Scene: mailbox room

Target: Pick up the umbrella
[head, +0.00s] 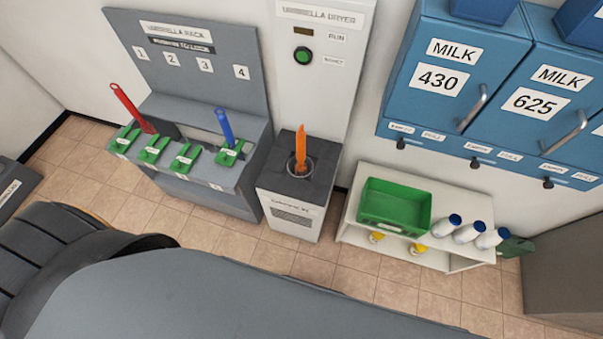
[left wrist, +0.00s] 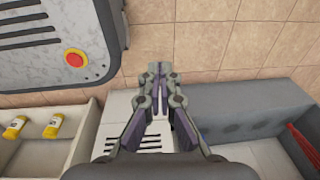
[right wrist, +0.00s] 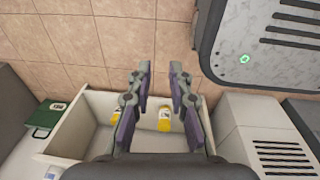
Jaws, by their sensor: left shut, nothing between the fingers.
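An orange umbrella (head: 301,148) stands upright in the round opening of the umbrella dryer (head: 322,90). A red umbrella (head: 131,107) leans in the umbrella rack (head: 200,60) near slot 1, and a blue umbrella (head: 223,124) stands in it near slot 4. My left gripper (left wrist: 158,68) is shut and empty, with the vented lower front of the dryer behind it in the left wrist view. My right gripper (right wrist: 160,72) is open and empty, above the low white shelf. Neither gripper shows in the head view.
Blue mailboxes (head: 450,60) hang above. Tiled floor (head: 300,250) lies in front. My grey body fills the lower foreground.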

